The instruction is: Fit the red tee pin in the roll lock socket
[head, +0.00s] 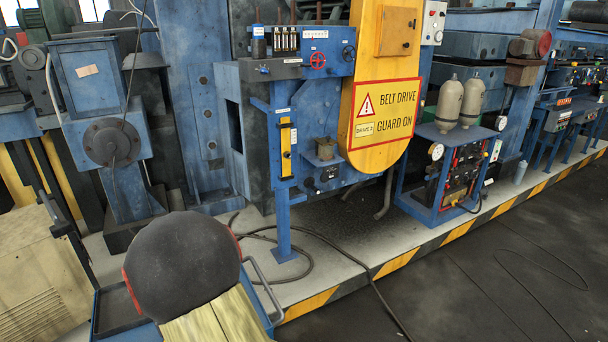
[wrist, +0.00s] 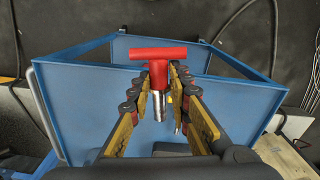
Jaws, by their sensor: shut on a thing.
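The red tee pin (wrist: 157,54) shows in the wrist view, with a red crossbar at the top and a bare metal shank below it. My gripper (wrist: 161,73) is shut on the pin just under the crossbar, one finger on each side. The pin and fingers are over a blue tray-like cart (wrist: 90,92); how far above it I cannot tell. In the head view the gripper and pin do not show. I cannot pick out the roll lock socket for sure; the labels on the blue machine panel (head: 327,63) are too small to read.
The blue cart's edge (head: 262,299) shows at the bottom of the head view. A yellow belt guard (head: 377,95) stands beside the panel. Two grey bottles (head: 449,103) stand on a blue stand to the right. Cables lie on the floor. Dark floor (head: 480,270) is open at right.

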